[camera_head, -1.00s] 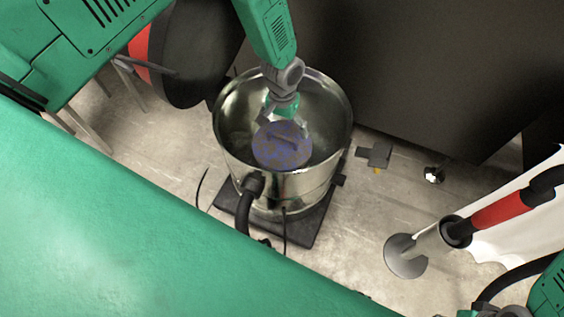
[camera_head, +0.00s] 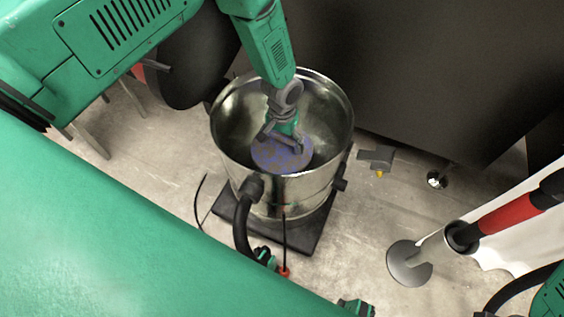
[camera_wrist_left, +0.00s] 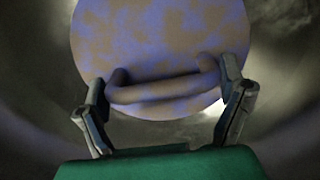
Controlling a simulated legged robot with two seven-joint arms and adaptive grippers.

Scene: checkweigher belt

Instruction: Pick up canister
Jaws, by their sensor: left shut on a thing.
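The canister (camera_head: 266,160) is a round thing with a mottled blue-purple and brown top, inside a shiny metal drum (camera_head: 262,197). In the left wrist view, its top (camera_wrist_left: 160,40) fills the upper middle, with a thick curved handle (camera_wrist_left: 165,88) across it. My left gripper (camera_head: 283,144) reaches down into the drum, at the top of the canister. In the left wrist view its two fingers stand at the handle's two ends, shut on it. The lower part of the canister is hidden. My right gripper cannot be made out.
The drum's wall surrounds the canister and my left gripper closely. The drum stands on a dark base plate (camera_head: 305,240), with a black hose (camera_head: 241,222) at its front. A dark panel (camera_head: 410,80) is behind.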

